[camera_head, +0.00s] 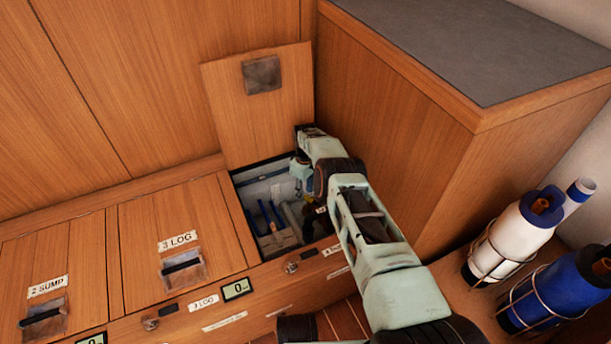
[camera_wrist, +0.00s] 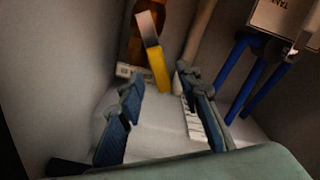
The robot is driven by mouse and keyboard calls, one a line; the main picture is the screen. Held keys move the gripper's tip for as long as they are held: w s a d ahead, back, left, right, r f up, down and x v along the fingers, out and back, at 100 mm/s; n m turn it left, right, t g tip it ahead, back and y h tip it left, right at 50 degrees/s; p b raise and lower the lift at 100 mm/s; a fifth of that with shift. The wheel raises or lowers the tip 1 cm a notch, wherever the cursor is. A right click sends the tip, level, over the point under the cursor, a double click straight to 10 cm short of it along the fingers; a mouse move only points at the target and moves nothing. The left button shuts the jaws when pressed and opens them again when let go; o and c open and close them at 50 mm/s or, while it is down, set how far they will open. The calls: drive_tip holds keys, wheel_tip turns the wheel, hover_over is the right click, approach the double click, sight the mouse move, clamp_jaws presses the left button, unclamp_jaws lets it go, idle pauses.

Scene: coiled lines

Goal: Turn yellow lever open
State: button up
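The yellow lever (camera_wrist: 159,70) shows in the wrist view, upper middle, with a pale grey flat piece at its upper end and an orange-brown part behind it. My gripper (camera_wrist: 161,84) is open, its two blue-grey fingers spread to the left and right of the lever's lower end. I cannot tell whether either finger touches the lever. In the head view my arm reaches down into the open locker compartment (camera_head: 244,180), and the lever cannot be made out there.
Blue pipes (camera_wrist: 235,75) and a white label (camera_wrist: 280,18) are at the right inside the compartment. Its wooden lid (camera_head: 230,115) stands raised behind. A tall wooden cabinet (camera_head: 400,130) is close to my arm's right. White (camera_head: 510,240) and blue (camera_head: 550,300) bottles stand at lower right.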

sight(306, 197)
wheel_tip(306, 197, up, 11)
idle(0.6)
drive_tip(key=shift+s+d, duration=0.1)
